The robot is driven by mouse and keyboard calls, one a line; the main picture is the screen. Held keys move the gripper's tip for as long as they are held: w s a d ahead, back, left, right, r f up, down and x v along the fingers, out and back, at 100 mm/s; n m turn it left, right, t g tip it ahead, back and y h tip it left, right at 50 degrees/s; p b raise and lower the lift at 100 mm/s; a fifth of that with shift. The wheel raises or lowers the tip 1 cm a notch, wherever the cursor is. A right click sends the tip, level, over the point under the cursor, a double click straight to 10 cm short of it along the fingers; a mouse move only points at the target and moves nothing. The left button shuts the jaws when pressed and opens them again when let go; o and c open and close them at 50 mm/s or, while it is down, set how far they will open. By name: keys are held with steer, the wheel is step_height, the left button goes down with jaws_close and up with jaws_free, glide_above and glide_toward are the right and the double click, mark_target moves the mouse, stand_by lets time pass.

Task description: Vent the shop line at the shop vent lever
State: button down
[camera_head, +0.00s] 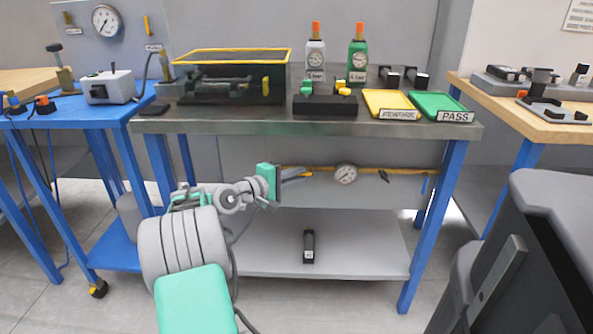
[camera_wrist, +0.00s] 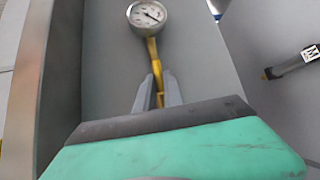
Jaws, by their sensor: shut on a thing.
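A yellow pipe (camera_head: 322,169) with a round white gauge (camera_head: 345,173) runs along the grey panel under the middle bench. My gripper (camera_head: 303,173) reaches in from the left at the pipe's left part. In the wrist view, my gripper's fingers (camera_wrist: 158,88) are closed around a narrow yellow piece (camera_wrist: 158,74) in line with the pipe below the gauge (camera_wrist: 146,14). I cannot tell whether this piece is the shop vent lever or the pipe; its lower end is hidden by my gripper. A small dark part (camera_head: 384,175) sits on the line right of the gauge.
The steel bench top (camera_head: 240,124) overhangs the line. A grey lower shelf (camera_head: 345,262) holds one black device (camera_head: 308,246), with free room around it. Blue legs (camera_head: 432,225) stand at the bench's right. A dark bulky object (camera_head: 535,260) fills the lower right.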

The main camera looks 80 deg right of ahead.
steer(key=c, duration=1.5)
jaws_free()
steer(key=shift+o, duration=0.2)
steer(key=p+v, duration=0.2)
steer(key=v, duration=0.5)
steer(key=shift+w+a, duration=0.25)
steer(key=shift+a, duration=0.1)
